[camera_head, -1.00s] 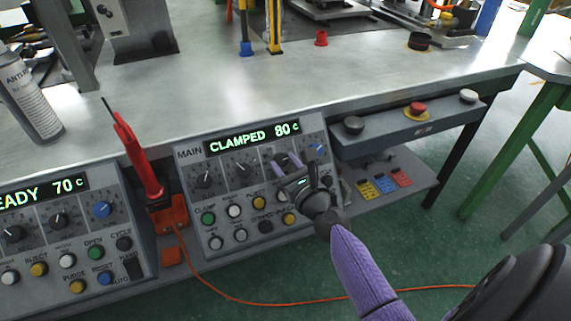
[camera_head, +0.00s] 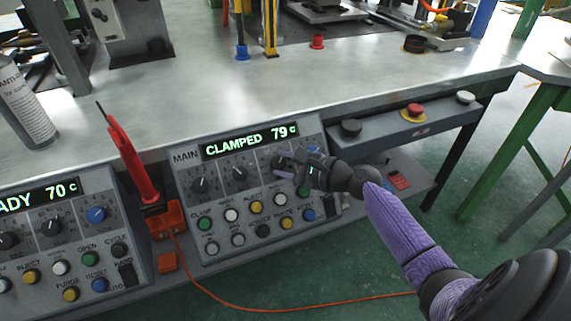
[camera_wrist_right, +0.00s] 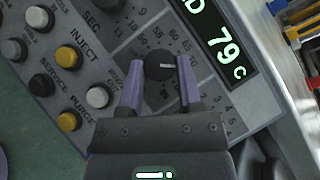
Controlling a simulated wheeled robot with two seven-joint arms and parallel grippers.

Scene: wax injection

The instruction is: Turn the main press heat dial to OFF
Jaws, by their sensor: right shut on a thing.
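The main press panel (camera_head: 186,172) carries a lit display (camera_head: 250,141) reading CLAMPED 79 c, with a row of dials below it. My right gripper (camera_head: 283,167) reaches in from the right and is shut on a black dial in that row, which it mostly hides in the head view. In the right wrist view the two purple fingers of the gripper (camera_wrist_right: 161,75) stand on either side of the black dial (camera_wrist_right: 158,71). Its white pointer line lies roughly level, toward the right finger. Numbers ring the dial. My left gripper is not in view.
A red tool (camera_head: 135,160) stands in an orange holder left of the panel. A second panel (camera_head: 60,235) shows 70 c. An orange cable (camera_head: 270,308) crosses the floor.

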